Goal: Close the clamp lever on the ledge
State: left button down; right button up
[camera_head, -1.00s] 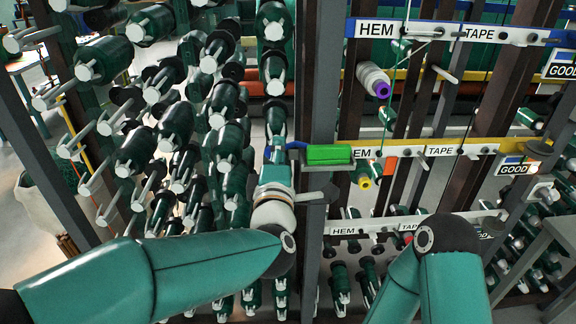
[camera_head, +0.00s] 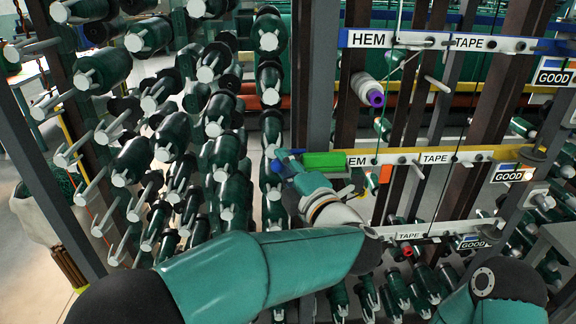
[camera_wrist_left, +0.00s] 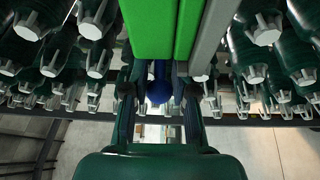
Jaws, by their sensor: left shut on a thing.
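The yellow-edged middle ledge (camera_head: 398,158) carries HEM and TAPE labels, with a green block (camera_head: 325,160) at its left end. The green block also shows overhead in the left wrist view (camera_wrist_left: 165,28), with a blue knob (camera_wrist_left: 158,90) below it, which looks like the clamp lever's end. My left gripper (camera_head: 284,163) is at the left end of the green block, with its wrist tilted up from the lower right. In the left wrist view its dark fingers (camera_wrist_left: 158,100) stand on both sides of the knob, shut on it. The lever's pivot is hidden. My right gripper is out of view.
Many green spools on pegs (camera_head: 190,130) crowd the left side. A lower ledge (camera_head: 410,233) runs below. A dark grey post (camera_head: 317,70) stands directly behind the green block.

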pick_arm(q)
jog(key=shift+f, duration=0.25)
jog(key=c, duration=0.9)
grip_release()
jog(key=shift+a, duration=0.15)
jog(key=shift+r, duration=0.15)
jog(key=shift+r, duration=0.15)
